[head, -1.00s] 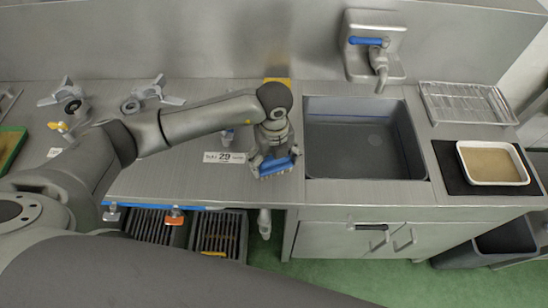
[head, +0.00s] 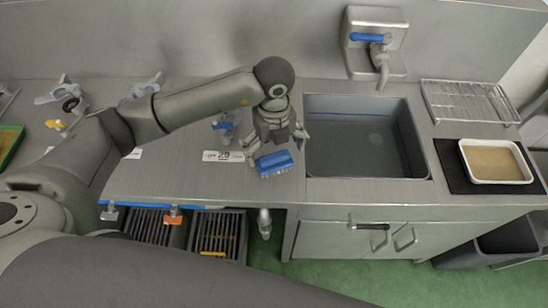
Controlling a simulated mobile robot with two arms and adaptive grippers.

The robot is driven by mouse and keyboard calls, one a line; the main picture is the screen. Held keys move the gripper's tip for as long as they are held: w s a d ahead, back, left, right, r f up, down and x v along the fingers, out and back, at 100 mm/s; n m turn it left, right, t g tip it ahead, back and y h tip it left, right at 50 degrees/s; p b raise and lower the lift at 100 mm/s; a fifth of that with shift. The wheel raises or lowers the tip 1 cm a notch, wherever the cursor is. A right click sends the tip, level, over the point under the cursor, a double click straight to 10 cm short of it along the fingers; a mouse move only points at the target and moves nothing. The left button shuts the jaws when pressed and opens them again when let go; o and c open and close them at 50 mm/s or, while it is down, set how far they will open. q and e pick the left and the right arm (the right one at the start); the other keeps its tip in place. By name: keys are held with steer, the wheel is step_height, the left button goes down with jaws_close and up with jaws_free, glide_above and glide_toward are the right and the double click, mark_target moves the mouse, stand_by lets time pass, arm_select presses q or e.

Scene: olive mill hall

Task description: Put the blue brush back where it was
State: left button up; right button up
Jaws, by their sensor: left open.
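The blue brush (head: 274,162) lies on the steel counter, blue back up, near the front edge and left of the sink. My left gripper (head: 277,146) is just behind and above it, fingers spread wide, one on each side. The fingers appear clear of the brush. A white label reading 29 (head: 223,156) lies on the counter just left of the brush. My right gripper is not in view.
The sink (head: 362,136) with a blue-levered tap (head: 370,38) is to the right. A wire rack (head: 468,102) and a white tray (head: 497,178) stand beyond it. A blue-and-grey fitting (head: 225,127) stands behind the label. Slatted dark bins (head: 218,235) sit below the counter.

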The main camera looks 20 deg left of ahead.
mark_target(274, 156)
arm_select(q)
step_height(274, 156, up, 7)
steer(key=b, duration=0.1)
steer(key=shift+r, duration=0.2)
stand_by(0.5)
